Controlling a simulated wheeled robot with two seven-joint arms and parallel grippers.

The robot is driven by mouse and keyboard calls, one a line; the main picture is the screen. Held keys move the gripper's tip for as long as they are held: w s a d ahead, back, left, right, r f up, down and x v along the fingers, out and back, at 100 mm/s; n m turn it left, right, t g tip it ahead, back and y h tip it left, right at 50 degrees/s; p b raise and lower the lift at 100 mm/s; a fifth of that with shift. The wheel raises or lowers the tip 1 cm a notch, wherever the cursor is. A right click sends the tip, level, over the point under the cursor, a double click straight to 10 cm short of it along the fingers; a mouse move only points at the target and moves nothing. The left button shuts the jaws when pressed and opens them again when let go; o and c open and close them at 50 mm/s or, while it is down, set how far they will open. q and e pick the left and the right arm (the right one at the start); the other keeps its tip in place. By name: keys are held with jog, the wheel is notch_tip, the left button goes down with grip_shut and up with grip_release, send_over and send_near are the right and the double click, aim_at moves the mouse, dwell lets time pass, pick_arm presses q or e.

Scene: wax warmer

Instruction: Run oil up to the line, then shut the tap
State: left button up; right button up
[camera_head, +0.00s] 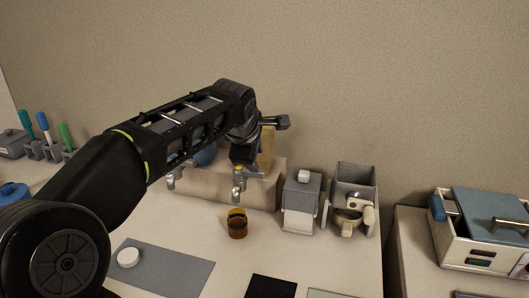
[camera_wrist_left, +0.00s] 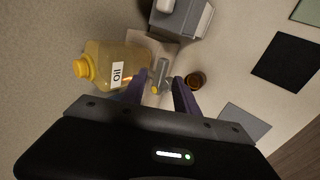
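The oil jug (camera_wrist_left: 115,65), yellow with a yellow cap and an OIL label, shows in the left wrist view; in the head view the jug (camera_head: 268,143) stands partly behind my arm. Its grey tap (camera_wrist_left: 163,68) with a yellow tip lies between the fingers of my left gripper (camera_wrist_left: 160,78). The fingers are apart on either side of it, and no firm contact is visible. The tap (camera_head: 239,185) shows in the head view above an amber jar (camera_head: 237,226). The jar also shows in the wrist view (camera_wrist_left: 195,80). I cannot make out its line, its level or any oil stream.
A second tap (camera_head: 171,180) is on the left of the pale stand (camera_head: 222,186), with a blue container (camera_head: 205,155) behind. Grey dispensers (camera_head: 302,203) stand right of the jar. A grey mat (camera_head: 175,270) holds a white round piece (camera_head: 128,257).

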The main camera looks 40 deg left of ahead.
aim_at(261, 170)
pick_arm(q)
jog(key=shift+b+x, duration=0.4)
jog(key=shift+x, duration=3.45)
jog(key=shift+f, duration=0.15)
jog(key=shift+w+a+f+b, duration=0.1)
jog(key=shift+w+f+b, duration=0.2)
jog(key=shift+b, duration=0.2)
jog(key=shift+c, duration=0.2)
